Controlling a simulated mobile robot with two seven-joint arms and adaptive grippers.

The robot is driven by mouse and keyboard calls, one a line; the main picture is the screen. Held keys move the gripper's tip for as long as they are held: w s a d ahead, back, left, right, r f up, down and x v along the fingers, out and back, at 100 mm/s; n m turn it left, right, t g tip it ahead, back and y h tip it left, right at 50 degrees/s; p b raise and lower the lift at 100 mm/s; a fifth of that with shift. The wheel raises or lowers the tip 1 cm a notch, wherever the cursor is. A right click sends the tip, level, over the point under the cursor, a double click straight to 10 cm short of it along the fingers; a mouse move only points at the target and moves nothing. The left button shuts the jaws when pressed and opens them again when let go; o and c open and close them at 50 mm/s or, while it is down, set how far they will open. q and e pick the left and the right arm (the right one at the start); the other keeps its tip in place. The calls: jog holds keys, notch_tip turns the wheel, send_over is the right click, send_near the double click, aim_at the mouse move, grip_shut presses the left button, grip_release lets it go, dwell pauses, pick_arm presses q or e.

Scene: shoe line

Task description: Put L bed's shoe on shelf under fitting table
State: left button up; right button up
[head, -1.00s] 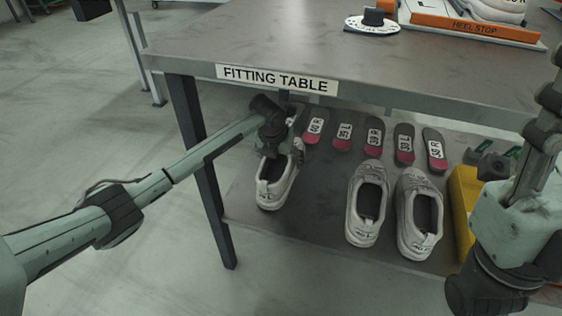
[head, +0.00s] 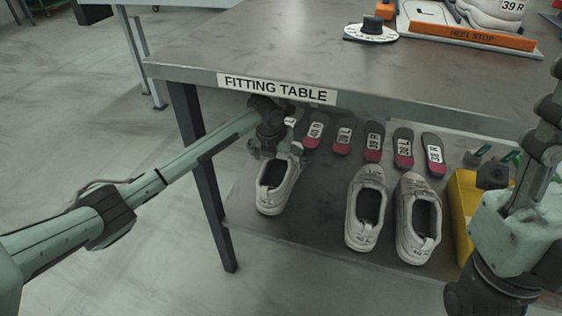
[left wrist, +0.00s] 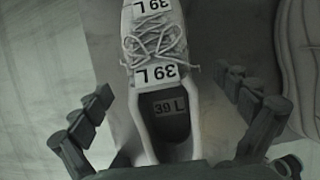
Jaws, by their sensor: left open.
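A light grey shoe (head: 277,190) stands on the lower shelf (head: 305,225) under the fitting table (head: 200,45), near its left end. In the left wrist view the shoe (left wrist: 155,40) carries 39 L labels on its tongue and insole, toe pointing away. My left gripper (head: 272,150) is over the shoe under the table edge. In the left wrist view its open fingers (left wrist: 168,115) are spread on both sides of the shoe, with gaps between. My right arm stands at the right edge; its gripper is not seen.
Two more light shoes (head: 366,208) (head: 418,218) stand on the shelf to the right. Several labelled insoles (head: 373,142) lie behind them. A yellow bin (head: 464,205) is at the right. On the tabletop, a 39 R shoe (head: 490,12) sits behind an orange heel stop (head: 470,34).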

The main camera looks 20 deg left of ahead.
pick_arm(q)
jog(key=shift+p+v, duration=0.4)
jog(key=shift+v, duration=1.95)
